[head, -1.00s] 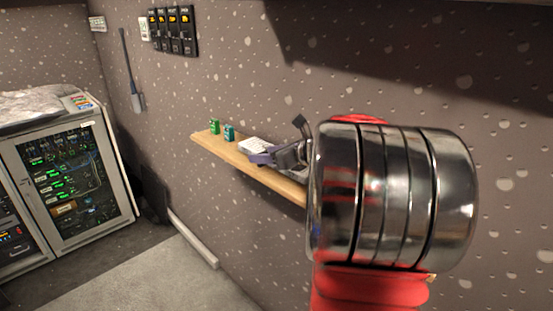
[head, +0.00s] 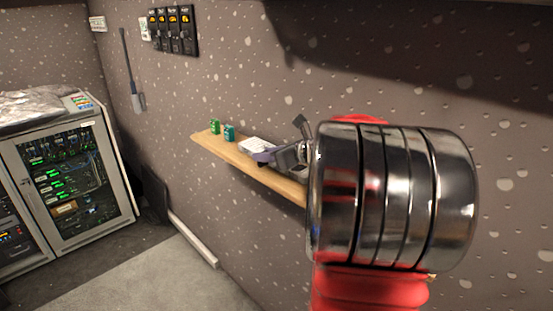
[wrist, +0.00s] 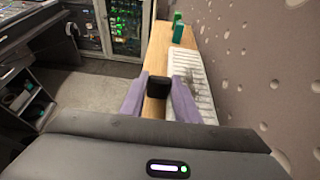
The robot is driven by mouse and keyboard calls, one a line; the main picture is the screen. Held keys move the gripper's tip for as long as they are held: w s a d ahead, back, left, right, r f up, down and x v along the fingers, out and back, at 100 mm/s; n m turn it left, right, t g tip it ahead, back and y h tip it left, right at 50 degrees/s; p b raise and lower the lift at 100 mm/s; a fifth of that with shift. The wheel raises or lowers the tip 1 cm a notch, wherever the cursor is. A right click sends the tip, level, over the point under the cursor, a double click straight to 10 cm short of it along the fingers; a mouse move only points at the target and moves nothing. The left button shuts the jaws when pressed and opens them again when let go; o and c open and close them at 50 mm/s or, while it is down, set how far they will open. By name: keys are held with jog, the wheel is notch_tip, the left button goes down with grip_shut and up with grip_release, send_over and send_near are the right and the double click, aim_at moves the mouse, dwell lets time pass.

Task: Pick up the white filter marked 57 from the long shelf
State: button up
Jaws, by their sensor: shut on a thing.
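My gripper (wrist: 158,92) has two purple fingers closed on a small dark block (wrist: 157,86) above the wooden shelf (wrist: 157,52). I see no number on the block and no white face of it. In the head view my gripper (head: 266,156) is at the near part of the long shelf (head: 216,146), partly hidden by my arm. A white ribbed tray (wrist: 190,72) lies on the shelf beside the right finger. No white filter marked 57 can be made out.
A green block (head: 214,127) and a teal block (head: 229,132) stand at the shelf's far end. The speckled wall (head: 400,70) runs close along the shelf. A glass-doored rack (head: 70,180) stands at the left. The floor between is clear.

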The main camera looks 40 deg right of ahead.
jog(key=shift+r, duration=0.1)
grip_shut()
jog(key=shift+a+r, duration=0.2)
jog(key=shift+r, duration=0.35)
notch_tip(320, 180, up, 6)
jog(key=a, duration=1.9)
jog(key=shift+s+a+f, duration=0.15)
jog(key=shift+s+a, duration=0.15)
